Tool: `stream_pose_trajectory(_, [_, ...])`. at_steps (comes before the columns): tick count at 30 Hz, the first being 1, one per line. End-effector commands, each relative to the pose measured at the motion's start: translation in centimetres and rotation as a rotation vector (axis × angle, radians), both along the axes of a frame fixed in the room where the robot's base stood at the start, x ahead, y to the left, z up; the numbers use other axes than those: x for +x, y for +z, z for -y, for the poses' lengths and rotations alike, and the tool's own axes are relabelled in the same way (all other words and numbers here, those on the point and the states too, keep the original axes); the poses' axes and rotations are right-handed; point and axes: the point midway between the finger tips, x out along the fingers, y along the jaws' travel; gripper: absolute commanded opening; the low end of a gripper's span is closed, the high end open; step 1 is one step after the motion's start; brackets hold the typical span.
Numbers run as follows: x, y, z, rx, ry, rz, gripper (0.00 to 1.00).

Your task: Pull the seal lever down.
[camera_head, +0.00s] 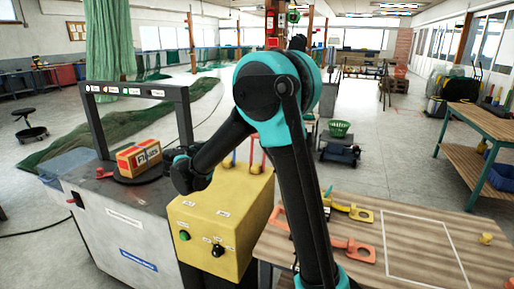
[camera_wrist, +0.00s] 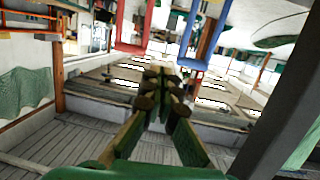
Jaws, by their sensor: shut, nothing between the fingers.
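My gripper (camera_wrist: 165,88) is shut and empty in the wrist view, its fingertips together. In the head view its dark end (camera_head: 185,178) hangs between the box on the grey machine and the yellow control box (camera_head: 230,212); its fingertips are not clear there. A red U-shaped handle (camera_wrist: 133,28) and a blue U-shaped handle (camera_wrist: 205,38) show beyond the fingertips in the wrist view, apart from them. A red upright (camera_head: 264,152) stands behind the yellow box in the head view, partly hidden by my arm. The labels are too small to tell which is the seal lever.
The grey machine (camera_head: 135,232) carries a black frame (camera_head: 92,122) and an orange box (camera_head: 138,158) on a dark round plate. The yellow box has a green button (camera_head: 184,236) and a black knob (camera_head: 218,250). A wooden table (camera_head: 400,245) with orange and yellow parts stands right.

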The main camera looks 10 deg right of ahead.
Motion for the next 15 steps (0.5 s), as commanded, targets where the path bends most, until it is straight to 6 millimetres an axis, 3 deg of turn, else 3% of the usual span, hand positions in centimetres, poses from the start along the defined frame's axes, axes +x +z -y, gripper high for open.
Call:
stream_pose_trajectory(10, [0.1, 0.0, 0.1, 0.001, -0.001, -0.003, 0.0])
stream_pose_trajectory(15, [1.8, 0.1, 1.2, 0.016, -0.019, -0.073, 0.0])
